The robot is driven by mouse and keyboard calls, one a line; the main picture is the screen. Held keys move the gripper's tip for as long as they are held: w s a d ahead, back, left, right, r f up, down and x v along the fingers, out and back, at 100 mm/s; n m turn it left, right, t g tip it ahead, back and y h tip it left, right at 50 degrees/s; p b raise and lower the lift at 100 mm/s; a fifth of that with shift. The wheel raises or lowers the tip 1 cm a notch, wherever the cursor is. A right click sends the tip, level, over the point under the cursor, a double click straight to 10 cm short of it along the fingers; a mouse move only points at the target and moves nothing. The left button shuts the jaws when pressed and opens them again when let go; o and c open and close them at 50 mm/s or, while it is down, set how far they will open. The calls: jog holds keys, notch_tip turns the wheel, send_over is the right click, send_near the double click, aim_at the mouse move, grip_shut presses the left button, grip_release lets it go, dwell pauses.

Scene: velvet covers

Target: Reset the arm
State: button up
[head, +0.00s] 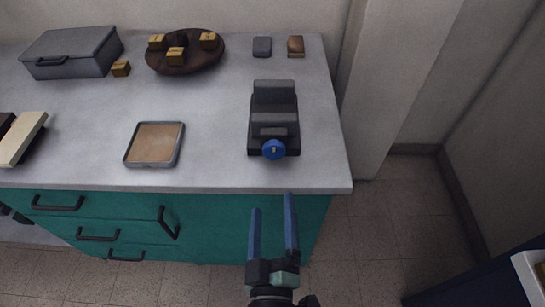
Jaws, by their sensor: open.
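My gripper (273,226) is at the lower middle of the head view, with its two blue fingers apart and nothing between them. It points away from me, in front of the teal cabinet and near the counter's front edge. A dark device with a blue knob (273,149) stands on the counter (215,125) beyond the fingertips. The gripper appears apart from it. Part of my arm below the gripper is cut off by the picture's bottom edge.
On the counter are a grey lidded box (75,55), a round brown tray (185,65) with several yellow blocks, a shallow square tray (154,144) and two small blocks (262,47) at the back. A wall pillar (390,90) stands right.

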jog(key=w+d+r+m+t+h, duration=0.1)
jog(key=w+r+m+t, duration=0.2)
jog(key=r, duration=1)
jog(key=w+d+r+m+t+h, duration=0.15)
jog(key=w+r, duration=0.35)
jog(key=r, duration=0.7)
jog(key=s+a+r+m+t+y+p, duration=0.1)
jog(key=s+r+p, duration=0.3)
jog(key=r, duration=1.7)
jog(key=s+a+r+m+t+y+p, duration=0.1)
jog(key=s+r+m+t+p, duration=0.2)
jog(key=r+p, duration=0.9)
notch_tip(320, 180, up, 10)
jog(key=shift+s+a+f+m+t+p, duration=0.2)
jog(key=shift+s+m+t+p, duration=0.2)
jog(key=shift+s, duration=0.2)
